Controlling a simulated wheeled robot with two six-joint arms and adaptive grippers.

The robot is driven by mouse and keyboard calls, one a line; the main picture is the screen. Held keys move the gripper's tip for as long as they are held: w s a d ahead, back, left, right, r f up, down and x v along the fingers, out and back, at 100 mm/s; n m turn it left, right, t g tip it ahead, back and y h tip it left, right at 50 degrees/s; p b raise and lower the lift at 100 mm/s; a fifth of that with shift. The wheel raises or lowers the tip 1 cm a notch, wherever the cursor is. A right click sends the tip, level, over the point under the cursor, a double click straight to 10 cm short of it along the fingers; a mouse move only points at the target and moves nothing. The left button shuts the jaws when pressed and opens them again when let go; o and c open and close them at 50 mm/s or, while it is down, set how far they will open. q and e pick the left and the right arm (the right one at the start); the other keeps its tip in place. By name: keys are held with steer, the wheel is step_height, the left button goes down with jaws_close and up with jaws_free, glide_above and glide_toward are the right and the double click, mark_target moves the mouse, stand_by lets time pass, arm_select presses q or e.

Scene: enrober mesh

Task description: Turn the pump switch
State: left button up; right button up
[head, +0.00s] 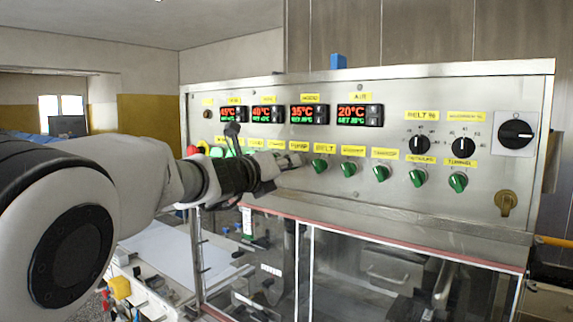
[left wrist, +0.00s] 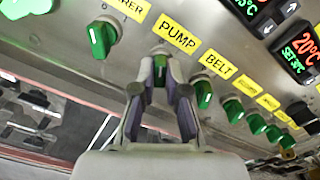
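The pump switch is a green knob (left wrist: 160,68) under the yellow PUMP label (left wrist: 178,38) in the left wrist view. Its handle looks roughly upright in that view. My left gripper (left wrist: 160,75) is at the panel with its two fingers closed in on either side of this knob, and they appear to touch it. In the head view my left gripper (head: 290,161) reaches the row of knobs just left of the BELT knob (head: 320,164), and it hides the pump knob there. My right gripper is not in view.
The steel control panel (head: 480,92) carries several more green knobs, black dials (head: 420,145) and red-green temperature displays (head: 310,114). Neighbouring green knobs (left wrist: 101,38) and (left wrist: 202,92) sit close on both sides of the gripper. A glazed machine housing (head: 375,265) lies below.

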arm_select(q)
steer(key=o, duration=0.4)
steer(key=shift+f, duration=0.2)
steer(key=shift+c, duration=0.2)
steer(key=shift+w+d, duration=0.1)
steer(key=shift+d, duration=0.1)
steer(key=v, duration=1.2)
steer(key=shift+w, duration=0.1)
